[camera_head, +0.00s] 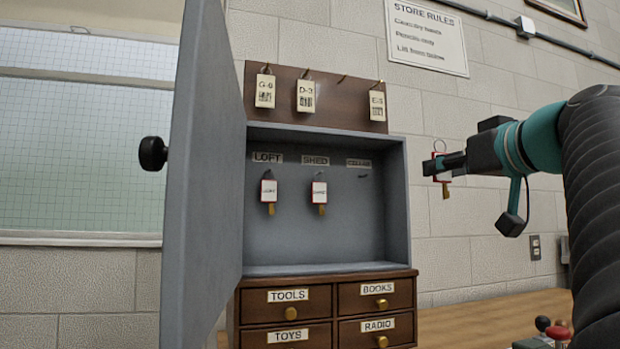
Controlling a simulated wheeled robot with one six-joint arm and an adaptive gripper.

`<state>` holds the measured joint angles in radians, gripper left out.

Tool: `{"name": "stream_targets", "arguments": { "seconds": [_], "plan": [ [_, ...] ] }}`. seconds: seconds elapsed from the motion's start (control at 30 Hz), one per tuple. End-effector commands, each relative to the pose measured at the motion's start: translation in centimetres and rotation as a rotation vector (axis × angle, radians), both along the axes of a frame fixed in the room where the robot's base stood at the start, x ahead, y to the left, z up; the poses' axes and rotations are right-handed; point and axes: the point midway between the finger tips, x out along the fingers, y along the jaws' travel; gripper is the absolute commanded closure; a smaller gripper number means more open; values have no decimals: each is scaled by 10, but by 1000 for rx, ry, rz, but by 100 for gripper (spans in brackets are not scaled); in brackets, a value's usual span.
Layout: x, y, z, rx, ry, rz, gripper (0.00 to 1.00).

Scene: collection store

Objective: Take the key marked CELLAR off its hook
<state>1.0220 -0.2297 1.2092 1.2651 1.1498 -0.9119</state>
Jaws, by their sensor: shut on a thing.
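An open grey key cabinet (330,240) has hooks labelled LOFT, SHED and CELLAR. The CELLAR hook (364,176), under its label (358,163), is bare. My gripper (440,165) is right of the cabinet, clear of it, and shut on a key with a red-edged white tag (441,160). The key's ring shows above the gripper and its brass end hangs below; the writing on its tag is hidden. The LOFT key (268,191) and the SHED key (319,192) hang on their hooks.
The cabinet door (205,150) stands open at the left, with a black knob (153,153). Tags hang on a wooden board (340,98) above. Labelled drawers (330,310) are below. A wooden surface (480,315) is at the lower right, with small coloured knobs (550,328) near its edge.

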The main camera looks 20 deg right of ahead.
Motion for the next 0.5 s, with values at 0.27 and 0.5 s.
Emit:
{"name": "stream_targets", "arguments": {
  "seconds": [0.27,0.5],
  "plan": [
    [-20,-1,0,0,-1,-2,88],
    [-31,-1,0,0,-1,-2,88]
  ]
}}
